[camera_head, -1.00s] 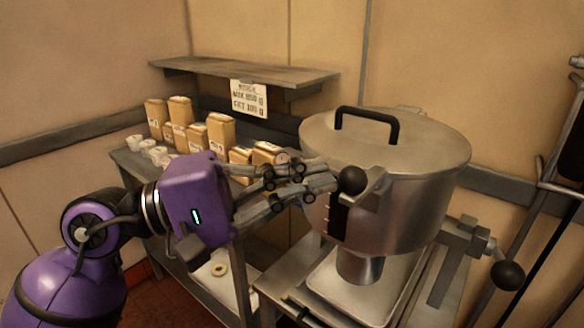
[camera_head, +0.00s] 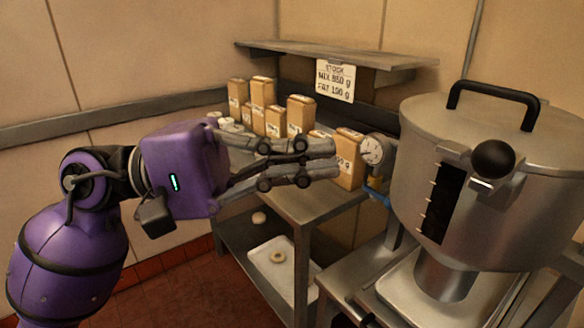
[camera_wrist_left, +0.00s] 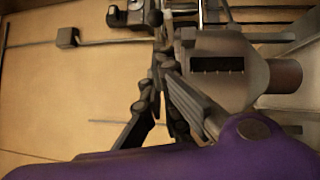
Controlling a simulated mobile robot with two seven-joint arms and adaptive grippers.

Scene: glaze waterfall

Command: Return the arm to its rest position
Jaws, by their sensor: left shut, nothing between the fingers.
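My left gripper (camera_head: 322,160), purple with grey fingers, is shut and empty. It reaches in from the left and points right, in front of the paper packets and left of the big metal pot (camera_head: 480,190). A gap shows between its fingertips and the pot. In the left wrist view the fingers (camera_wrist_left: 160,75) are together, with the pot (camera_wrist_left: 225,65) and its dark level window to their right. My right arm is not in view.
Several brown packets (camera_head: 300,115) and small white cups (camera_head: 228,122) stand on a metal table. A shelf (camera_head: 330,55) with a stock sign (camera_head: 335,80) is above. A round dial (camera_head: 372,150) is near the fingertips. A white tray (camera_head: 270,270) sits on the lower shelf. Open floor is at lower left.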

